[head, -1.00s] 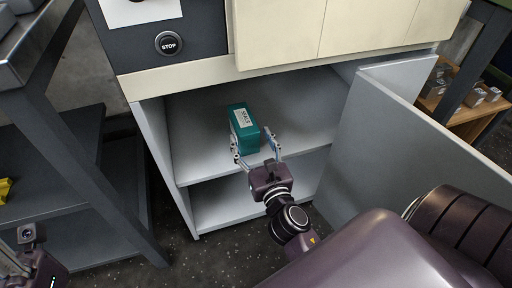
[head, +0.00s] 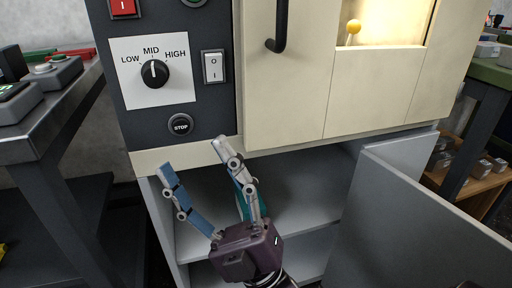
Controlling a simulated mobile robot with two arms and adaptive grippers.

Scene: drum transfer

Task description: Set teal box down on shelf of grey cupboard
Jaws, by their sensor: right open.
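The teal box (head: 240,204) stands on the upper shelf (head: 296,222) of the grey cupboard. Most of it is hidden behind a finger of my right gripper; only a teal strip shows. My right gripper (head: 193,158) is open, with its fingers pointing up and spread apart. It is in front of the cupboard opening, nearer to me than the box, and nothing is between its fingers. My left gripper is not in view.
The cupboard door (head: 400,220) stands open on the right. Above the opening is a cream and dark panel with a dial (head: 154,73), a stop button (head: 180,125) and a black handle (head: 281,25). A dark metal bench (head: 50,115) stands at left.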

